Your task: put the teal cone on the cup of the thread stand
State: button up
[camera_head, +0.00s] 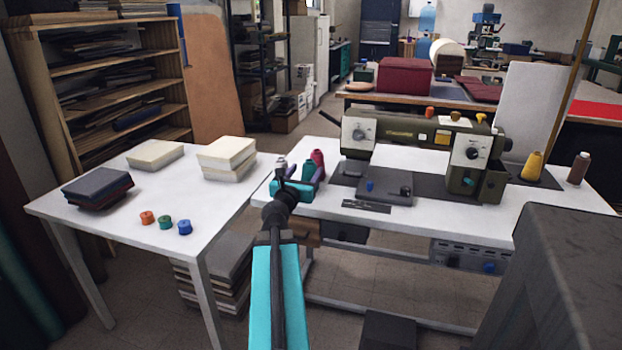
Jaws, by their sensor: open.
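The teal cone (308,168) stands on the white sewing table near its left end, partly hidden behind my gripper. My gripper (299,172) is open, with the teal cone appearing between or just behind its fingers. I cannot tell whether they touch it. A crimson cone (318,158) stands close behind and to the right of the teal one. At the table's right end, a yellow cone (533,168) stands near a tall wooden rod (574,75), which may belong to the thread stand. The stand's cup cannot be made out.
A green sewing machine (425,145) occupies the middle of the sewing table (400,228). A brown cone (578,168) stands at the far right. The left table (130,205) carries cream blocks, dark books and small spools. A dark grey block (570,275) fills the lower right.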

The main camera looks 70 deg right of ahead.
aim_at(307, 167)
jog(key=shift+w+d, duration=0.2)
jog(key=shift+d, duration=0.95)
jog(key=shift+w+d, duration=0.2)
jog(key=shift+d, duration=0.95)
jog(key=shift+s+d, duration=0.1)
jog(key=shift+d, duration=1.2)
jog(key=shift+w+d+b, duration=0.25)
jog(key=shift+d+b, duration=0.1)
jog(key=shift+d, duration=0.9)
grip_shut()
jog(key=shift+r, duration=0.1)
